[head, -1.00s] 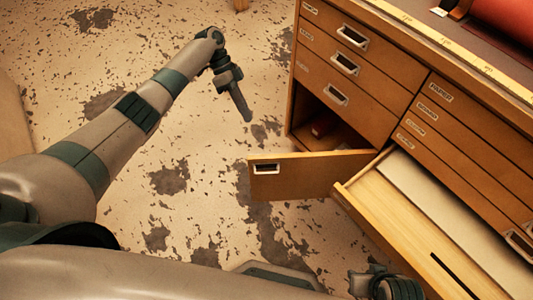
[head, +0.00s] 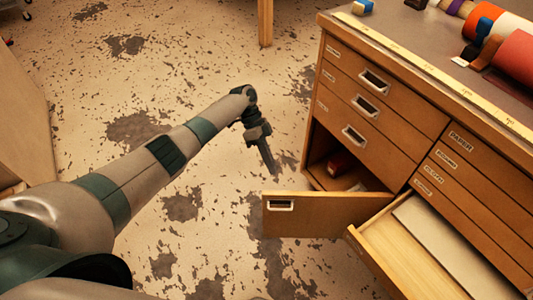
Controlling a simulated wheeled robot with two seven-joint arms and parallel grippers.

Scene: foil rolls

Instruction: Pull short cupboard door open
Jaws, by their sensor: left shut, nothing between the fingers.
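The short cupboard door (head: 325,216) at the bottom left of the wooden cabinet stands swung well open, out over the floor. Its metal recessed handle (head: 280,205) is near the door's free edge. My left gripper (head: 270,162) is shut and empty, pointing down in the air left of the cupboard and apart from the door. My right gripper is out of view.
An open drawer (head: 378,258) juts out right of the door, with a pale sheet (head: 440,235) in it. Closed drawers (head: 365,105) sit above. Rolls (head: 515,58) lie on the cabinet top (head: 420,30). Bare speckled floor (head: 190,250) is free to the left.

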